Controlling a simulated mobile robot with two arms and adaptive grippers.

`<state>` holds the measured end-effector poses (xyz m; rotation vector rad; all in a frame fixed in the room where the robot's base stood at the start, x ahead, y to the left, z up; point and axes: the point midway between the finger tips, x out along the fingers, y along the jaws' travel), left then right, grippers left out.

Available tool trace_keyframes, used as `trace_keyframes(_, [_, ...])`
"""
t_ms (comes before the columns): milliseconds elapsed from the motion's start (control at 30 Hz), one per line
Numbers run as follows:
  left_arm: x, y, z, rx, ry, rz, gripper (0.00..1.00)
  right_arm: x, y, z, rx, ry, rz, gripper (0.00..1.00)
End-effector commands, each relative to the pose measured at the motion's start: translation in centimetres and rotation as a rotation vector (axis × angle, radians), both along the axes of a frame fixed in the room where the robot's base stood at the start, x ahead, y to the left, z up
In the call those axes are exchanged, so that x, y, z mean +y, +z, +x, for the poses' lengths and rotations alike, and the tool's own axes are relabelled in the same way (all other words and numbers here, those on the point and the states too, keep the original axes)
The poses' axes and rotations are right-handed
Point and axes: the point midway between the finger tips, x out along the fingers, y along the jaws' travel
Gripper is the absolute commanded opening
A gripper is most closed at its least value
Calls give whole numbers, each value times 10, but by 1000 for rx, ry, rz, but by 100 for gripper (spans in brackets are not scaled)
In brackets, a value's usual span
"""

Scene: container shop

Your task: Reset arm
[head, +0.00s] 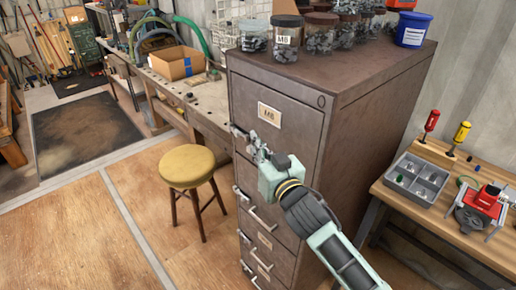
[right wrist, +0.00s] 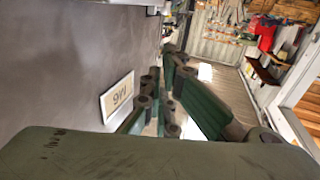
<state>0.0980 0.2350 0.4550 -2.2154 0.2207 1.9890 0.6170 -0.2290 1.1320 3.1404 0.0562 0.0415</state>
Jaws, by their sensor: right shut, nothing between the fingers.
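My right arm reaches in from the lower right in the head view. Its gripper (head: 252,146) is shut and empty in front of the top drawer of a brown metal cabinet (head: 385,85), close to that drawer's handle. I cannot tell whether it touches the handle. In the right wrist view the gripper (right wrist: 163,105) shows beside the drawer front with its paper label (right wrist: 117,98). My left gripper is not in view.
Jars of hardware (head: 287,38) and a blue tub (head: 412,29) stand on the cabinet. A yellow stool (head: 187,166) and a workbench with a cardboard box (head: 178,64) are left. A wooden table with a grey parts tray (head: 416,180) is right.

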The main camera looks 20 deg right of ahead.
Motion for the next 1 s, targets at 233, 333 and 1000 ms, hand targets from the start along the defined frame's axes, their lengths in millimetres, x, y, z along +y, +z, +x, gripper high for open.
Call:
trace_keyframes(233, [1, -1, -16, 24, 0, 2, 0, 0, 0, 0, 0, 0, -1, 0])
trace_keyframes(333, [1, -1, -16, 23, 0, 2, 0, 0, 0, 0, 0, 0, -1, 0])
trace_keyframes(1000, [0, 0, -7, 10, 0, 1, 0, 7, -217, -218, 913, -42, -106, 0])
